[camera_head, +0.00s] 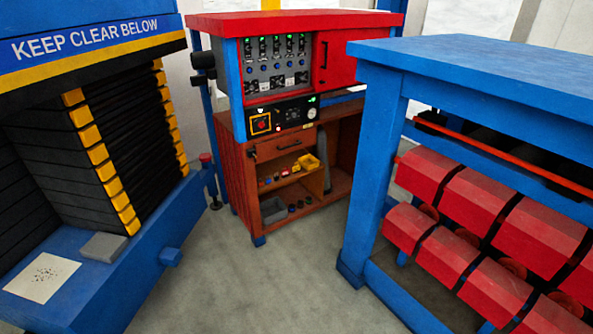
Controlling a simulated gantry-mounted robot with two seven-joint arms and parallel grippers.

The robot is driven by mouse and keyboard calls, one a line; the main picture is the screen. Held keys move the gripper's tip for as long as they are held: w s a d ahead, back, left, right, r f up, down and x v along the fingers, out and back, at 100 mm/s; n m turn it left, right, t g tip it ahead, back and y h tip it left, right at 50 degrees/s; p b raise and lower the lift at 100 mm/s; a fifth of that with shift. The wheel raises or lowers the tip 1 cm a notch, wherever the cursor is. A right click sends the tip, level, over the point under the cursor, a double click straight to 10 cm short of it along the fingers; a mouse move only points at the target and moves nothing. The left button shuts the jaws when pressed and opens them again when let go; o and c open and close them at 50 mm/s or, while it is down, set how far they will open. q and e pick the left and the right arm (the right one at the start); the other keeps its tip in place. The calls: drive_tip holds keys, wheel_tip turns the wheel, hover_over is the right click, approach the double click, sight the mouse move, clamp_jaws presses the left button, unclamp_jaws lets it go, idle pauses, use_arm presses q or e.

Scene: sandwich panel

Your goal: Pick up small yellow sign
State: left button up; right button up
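No separate small yellow sign can be made out for certain. A small yellow-orange item (307,162) sits on the upper open shelf of the red-brown cabinet (238,170), too small to identify. A yellow-framed square with a red button (261,123) is on the cabinet's black control strip. Neither of my grippers is in view.
A blue press-like machine with "KEEP CLEAR BELOW" lettering (85,40) stands at left, holding a grey block (104,247) and a speckled white sheet (41,277). A blue table (480,62) with red rollers (475,195) is at right. Grey floor (255,285) between is clear.

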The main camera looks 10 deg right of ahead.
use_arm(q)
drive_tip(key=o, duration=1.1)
